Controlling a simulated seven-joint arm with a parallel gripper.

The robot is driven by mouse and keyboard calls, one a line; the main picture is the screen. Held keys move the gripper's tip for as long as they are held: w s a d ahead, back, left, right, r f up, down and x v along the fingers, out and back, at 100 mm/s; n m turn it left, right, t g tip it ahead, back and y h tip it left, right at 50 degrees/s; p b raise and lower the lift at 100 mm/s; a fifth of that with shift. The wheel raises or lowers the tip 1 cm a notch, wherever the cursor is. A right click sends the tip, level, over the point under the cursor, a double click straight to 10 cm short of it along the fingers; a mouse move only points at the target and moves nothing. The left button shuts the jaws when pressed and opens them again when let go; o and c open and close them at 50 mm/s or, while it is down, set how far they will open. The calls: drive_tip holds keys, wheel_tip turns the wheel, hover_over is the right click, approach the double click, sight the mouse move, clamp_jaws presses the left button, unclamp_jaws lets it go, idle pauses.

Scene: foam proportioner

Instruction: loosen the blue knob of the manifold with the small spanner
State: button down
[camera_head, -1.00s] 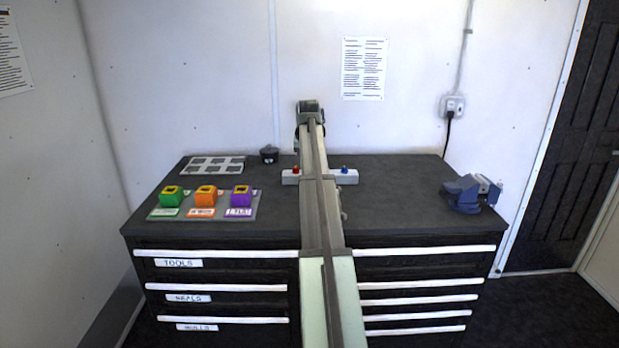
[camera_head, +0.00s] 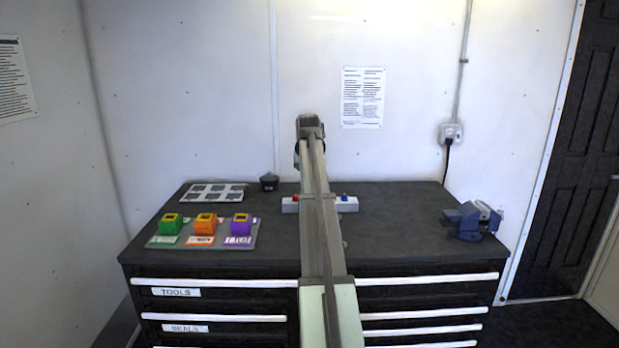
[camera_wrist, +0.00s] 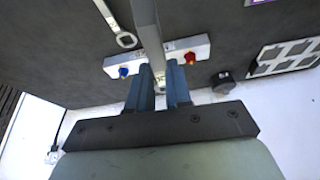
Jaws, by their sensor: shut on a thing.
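The manifold (camera_head: 348,204) is a white block on the bench, partly hidden by my arm in the head view. Its blue knob (camera_head: 344,196) is at the right end and its red knob at the left. In the wrist view the manifold (camera_wrist: 203,45) shows the blue knob (camera_wrist: 123,72) at left and the red knob (camera_wrist: 190,58) at right. My gripper (camera_wrist: 160,72) is shut on a grey bar-shaped tool (camera_wrist: 147,22), seemingly a spanner, which passes over the manifold between the knobs. Another spanner (camera_wrist: 126,40), ring end visible, lies beside the manifold.
A blue vise (camera_head: 465,220) stands at the bench's right. A tray (camera_head: 162,241) with green, orange and purple blocks is at left front. A grey slotted frame (camera_head: 213,193) and a dark round pot (camera_head: 269,182) are at back left. The white wall is close behind.

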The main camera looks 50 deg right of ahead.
drive_tip(key=d+f+m+g, duration=0.1)
drive_tip(key=d+m, duration=0.1)
drive_tip(key=d, duration=0.2)
drive_tip(key=w+d+f+m+g, duration=0.1)
drive_tip(key=d+f+m, duration=0.1)
drive_tip(key=d, duration=0.3)
drive_tip(key=w+d+f+m+h, duration=0.1)
drive_tip(key=d+m, duration=0.3)
drive_tip(key=d, duration=0.1)
drive_tip(key=shift+f+g, duration=0.4)
drive_tip(key=shift+d+f, duration=0.1)
